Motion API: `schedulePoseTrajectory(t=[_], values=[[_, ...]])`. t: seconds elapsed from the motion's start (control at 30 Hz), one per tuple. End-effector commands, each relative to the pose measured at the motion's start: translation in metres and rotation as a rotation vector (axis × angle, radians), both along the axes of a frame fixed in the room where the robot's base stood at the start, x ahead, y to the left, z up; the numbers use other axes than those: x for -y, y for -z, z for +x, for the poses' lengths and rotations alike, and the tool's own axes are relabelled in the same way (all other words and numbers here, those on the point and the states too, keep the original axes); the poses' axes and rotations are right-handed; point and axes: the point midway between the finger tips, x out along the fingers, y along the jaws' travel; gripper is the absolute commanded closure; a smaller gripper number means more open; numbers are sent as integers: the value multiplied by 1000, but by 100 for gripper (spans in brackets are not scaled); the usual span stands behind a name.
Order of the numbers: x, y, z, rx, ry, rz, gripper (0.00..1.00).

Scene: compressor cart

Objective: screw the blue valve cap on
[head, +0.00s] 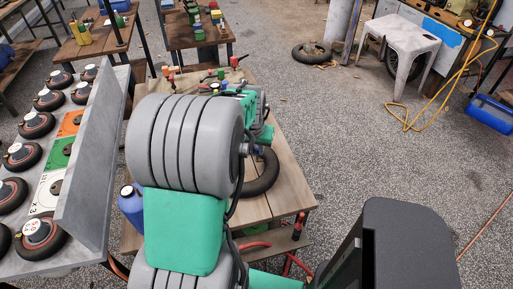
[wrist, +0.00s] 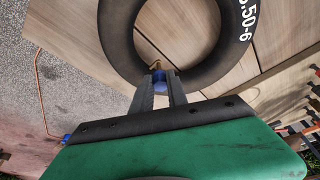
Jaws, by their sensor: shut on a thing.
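In the wrist view, a black inner tube (wrist: 205,82) with white size lettering lies on the wooden table top. A brass valve stem (wrist: 155,66) shows at its inner edge. My gripper (wrist: 161,80) is shut on the blue valve cap (wrist: 160,86), which sits between the fingertips at the near end of the stem. I cannot tell whether the cap touches the stem or is threaded on it. In the head view, part of the tube (head: 264,174) shows on the table; my arm hides the cap and most of the gripper.
The wooden table (head: 285,200) has bare planks right of the tube. A blue bottle (head: 132,208) stands at its left. A grey bench (head: 85,190) with several small wheels is on the left.

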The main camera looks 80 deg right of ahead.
Motion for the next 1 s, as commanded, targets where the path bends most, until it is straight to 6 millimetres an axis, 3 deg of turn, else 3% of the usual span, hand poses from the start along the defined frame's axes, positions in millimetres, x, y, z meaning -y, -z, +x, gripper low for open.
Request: schedulePoseTrajectory(t=[0.37,0.57,0.83,1.0], values=[[0,7,1,0,19,0,100],[0,7,4,-1,263,1,100],[0,8,3,0,318,1,100],[1,8,6,0,543,1,100]])
